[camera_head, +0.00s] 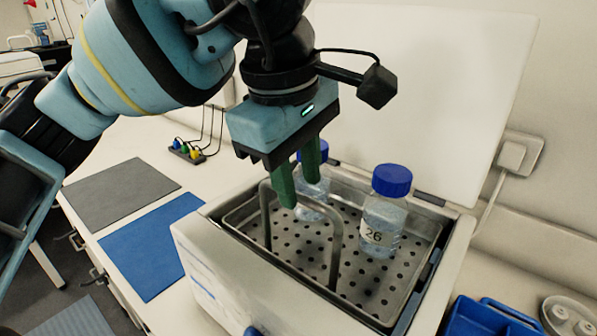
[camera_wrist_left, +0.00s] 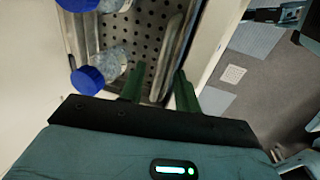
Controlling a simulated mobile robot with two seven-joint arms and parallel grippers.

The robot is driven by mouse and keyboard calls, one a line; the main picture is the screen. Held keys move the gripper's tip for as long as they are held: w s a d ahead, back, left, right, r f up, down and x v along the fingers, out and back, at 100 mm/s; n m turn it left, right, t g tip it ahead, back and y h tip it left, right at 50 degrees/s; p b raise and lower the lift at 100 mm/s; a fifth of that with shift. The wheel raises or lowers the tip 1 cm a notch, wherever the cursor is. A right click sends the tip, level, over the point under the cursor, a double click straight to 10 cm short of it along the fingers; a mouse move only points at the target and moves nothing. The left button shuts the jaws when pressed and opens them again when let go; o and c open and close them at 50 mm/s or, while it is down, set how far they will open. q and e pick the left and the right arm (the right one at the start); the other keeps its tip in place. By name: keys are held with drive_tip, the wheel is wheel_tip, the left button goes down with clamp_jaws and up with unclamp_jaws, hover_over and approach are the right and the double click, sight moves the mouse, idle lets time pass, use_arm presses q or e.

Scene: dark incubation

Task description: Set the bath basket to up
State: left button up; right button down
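The bath basket (camera_head: 292,258) is a perforated metal tray with an upright wire handle (camera_head: 337,250), sitting inside the white water bath (camera_head: 205,262). In the left wrist view the basket (camera_wrist_left: 147,30) shows its holes, and the handle (camera_wrist_left: 168,58) lies in line with the gap between my fingers. My left gripper (camera_head: 299,193) points down at the handle's top bar, its green fingers apart. I cannot tell whether they touch the bar. The fingers also show apart in the left wrist view (camera_wrist_left: 158,82). My right gripper is not in view.
Two blue-capped bottles stand in the basket: one labelled 26 (camera_head: 381,222) and one behind my fingers (camera_head: 313,190). The bath's white lid (camera_head: 430,90) is raised behind. Blue (camera_head: 155,245) and grey (camera_head: 120,192) mats lie left; a blue tray (camera_head: 485,318) is at right.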

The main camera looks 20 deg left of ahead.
use_arm(q)
wheel_tip(320, 180, up, 8)
drive_tip(key=s, duration=0.1)
drive_tip(key=shift+s+a+f, duration=0.2)
drive_tip(key=shift+s+a, duration=0.05)
idle(0.4)
